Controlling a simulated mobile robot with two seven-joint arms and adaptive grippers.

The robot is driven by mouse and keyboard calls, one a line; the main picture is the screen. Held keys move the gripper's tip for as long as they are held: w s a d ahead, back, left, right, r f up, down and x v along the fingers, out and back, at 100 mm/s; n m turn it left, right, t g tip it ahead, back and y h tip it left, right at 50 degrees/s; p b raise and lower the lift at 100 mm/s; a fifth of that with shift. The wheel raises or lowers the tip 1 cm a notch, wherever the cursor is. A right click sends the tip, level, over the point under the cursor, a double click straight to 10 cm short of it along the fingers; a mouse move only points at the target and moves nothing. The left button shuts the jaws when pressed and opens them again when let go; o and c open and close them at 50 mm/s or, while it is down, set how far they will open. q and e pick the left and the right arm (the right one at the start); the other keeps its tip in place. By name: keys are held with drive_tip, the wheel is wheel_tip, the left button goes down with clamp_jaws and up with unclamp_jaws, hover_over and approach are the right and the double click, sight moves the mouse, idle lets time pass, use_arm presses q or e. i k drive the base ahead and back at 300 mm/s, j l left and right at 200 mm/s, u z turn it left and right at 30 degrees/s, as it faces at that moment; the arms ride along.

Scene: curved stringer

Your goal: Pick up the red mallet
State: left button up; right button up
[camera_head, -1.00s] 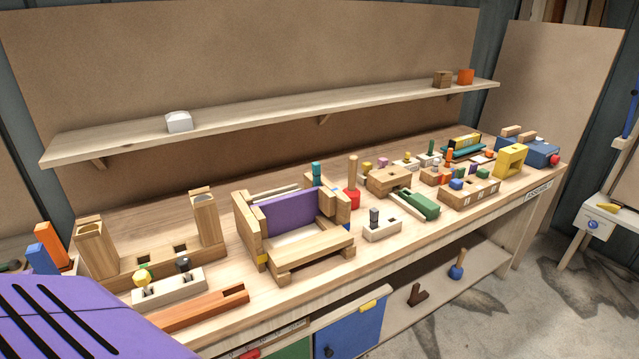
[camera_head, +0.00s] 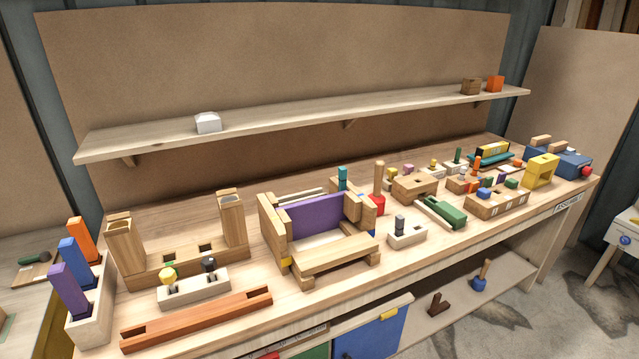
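The red mallet (camera_head: 378,205) stands on the workbench, head down, with its wooden handle pointing up. It is right of the wooden cradle with the purple panel (camera_head: 312,216), whose wooden blocks are close to its left side. Part of the red head is hidden by the block in front. Neither of my grippers is in view.
The workbench (camera_head: 190,325) is crowded with wooden toys and blocks. A white block with a grey peg (camera_head: 407,232) and a green tool (camera_head: 444,211) lie to the mallet's right. A shelf (camera_head: 300,124) runs along the back. A blue mallet (camera_head: 481,279) stands on the lower shelf.

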sight(378, 198)
drive_tip(key=l+u, duration=0.1)
drive_tip(key=u, duration=0.3)
drive_tip(key=i+l+u, duration=0.1)
drive_tip(key=u, duration=0.3)
drive_tip(key=l+u, duration=0.15)
drive_tip(key=u, duration=0.3)
drive_tip(key=l+u, duration=0.3)
drive_tip(key=l, duration=0.25)
drive_tip(key=k+l+u, duration=0.1)
drive_tip(key=l+u, duration=0.25)
drive_tip(key=l, duration=0.15)
